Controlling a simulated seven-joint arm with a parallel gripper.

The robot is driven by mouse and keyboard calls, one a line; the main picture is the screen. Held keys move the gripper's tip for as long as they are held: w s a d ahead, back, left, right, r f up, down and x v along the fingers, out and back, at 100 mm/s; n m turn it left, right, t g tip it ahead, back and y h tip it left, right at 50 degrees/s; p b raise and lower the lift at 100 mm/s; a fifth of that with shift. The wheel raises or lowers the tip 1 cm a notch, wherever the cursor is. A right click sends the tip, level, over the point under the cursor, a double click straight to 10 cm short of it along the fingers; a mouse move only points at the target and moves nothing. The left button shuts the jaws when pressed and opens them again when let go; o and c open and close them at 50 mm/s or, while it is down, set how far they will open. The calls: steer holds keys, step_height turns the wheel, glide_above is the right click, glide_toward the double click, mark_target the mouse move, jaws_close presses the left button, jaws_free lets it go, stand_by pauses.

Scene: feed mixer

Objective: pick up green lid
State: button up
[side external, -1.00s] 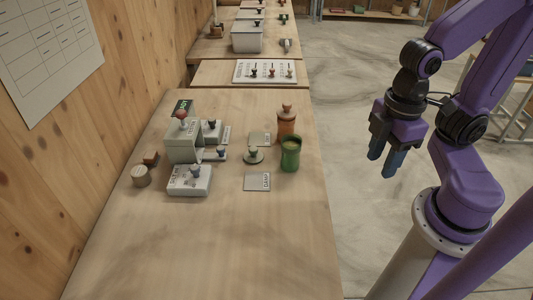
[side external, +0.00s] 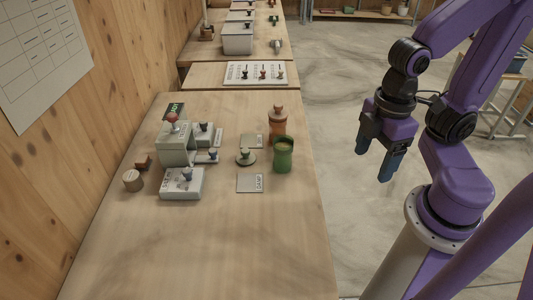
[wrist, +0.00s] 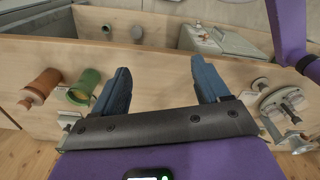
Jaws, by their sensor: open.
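A small round lid with a green knob (side external: 246,157) lies on the wooden table (side external: 200,245) in the side view. It is just left of an open green canister (side external: 283,155). The canister also shows in the wrist view (wrist: 85,88), tilted in the picture; I cannot surely pick out the lid there. My gripper (side external: 374,162) is open and empty, fingers pointing down, off the table's right edge and right of the canister. In the wrist view its two blue fingers (wrist: 158,86) stand apart with nothing between them.
An orange lidded jar (side external: 277,124) stands behind the canister. Flat grey cards (side external: 250,183) lie near the lid. A grey box with a red knob (side external: 174,145) and a white switch box (side external: 182,183) stand to the left. The front of the table is clear.

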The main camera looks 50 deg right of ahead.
steer(key=m, duration=0.4)
glide_above(244, 150)
steer(key=f, duration=1.1)
steer(key=shift+d+f, duration=0.2)
steer(key=shift+f, duration=0.1)
steer(key=shift+a+f, duration=0.2)
steer(key=shift+f, duration=2.95)
steer(key=c, duration=0.8)
